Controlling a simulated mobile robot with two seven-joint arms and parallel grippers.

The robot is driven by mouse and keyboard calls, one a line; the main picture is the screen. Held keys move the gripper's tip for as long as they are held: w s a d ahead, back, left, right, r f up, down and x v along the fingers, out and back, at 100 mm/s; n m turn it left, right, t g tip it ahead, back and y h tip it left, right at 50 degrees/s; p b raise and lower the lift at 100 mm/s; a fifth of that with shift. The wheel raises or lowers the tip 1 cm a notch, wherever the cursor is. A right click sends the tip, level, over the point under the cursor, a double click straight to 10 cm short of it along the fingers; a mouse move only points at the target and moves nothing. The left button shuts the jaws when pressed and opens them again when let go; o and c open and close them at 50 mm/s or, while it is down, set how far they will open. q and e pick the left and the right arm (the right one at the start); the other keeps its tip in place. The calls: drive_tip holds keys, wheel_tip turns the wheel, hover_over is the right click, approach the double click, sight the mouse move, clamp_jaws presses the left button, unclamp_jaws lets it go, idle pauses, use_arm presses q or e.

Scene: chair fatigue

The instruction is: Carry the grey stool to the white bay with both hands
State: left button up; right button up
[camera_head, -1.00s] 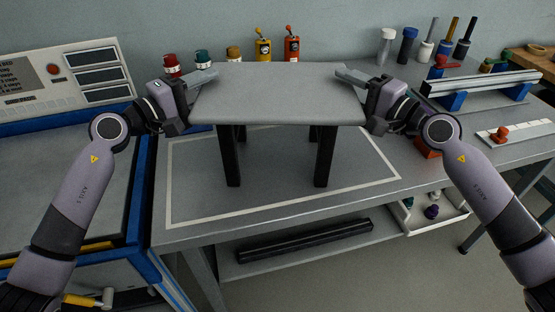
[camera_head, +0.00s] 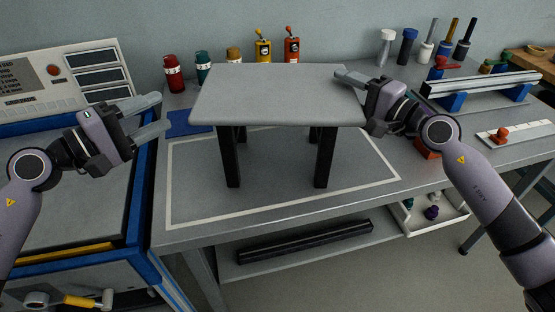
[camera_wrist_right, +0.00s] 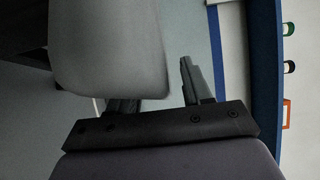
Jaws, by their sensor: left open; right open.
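The grey stool (camera_head: 280,95) stands upright on its dark legs on the workbench, inside the white outlined bay (camera_head: 190,216). My left gripper (camera_head: 156,116) is open and empty, apart from the stool and to the left of it. My right gripper (camera_head: 358,85) is open at the right edge of the stool's seat. In the right wrist view the grey seat (camera_wrist_right: 110,45) reaches between the open fingers (camera_wrist_right: 160,100). The far legs are partly hidden by the seat and near legs.
Several bottles and cans (camera_head: 264,48) line the back of the bench. A blue-based rail fixture (camera_head: 482,88) and a ruler strip with a red knob (camera_head: 512,134) lie to the right. A control panel (camera_head: 65,76) stands at the left. An open drawer (camera_head: 432,214) hangs below.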

drive_tip(key=shift+s+d, duration=0.35)
drive_tip(key=shift+d, duration=0.05)
drive_tip(key=v, duration=1.1)
drive_tip(key=shift+a, duration=0.1)
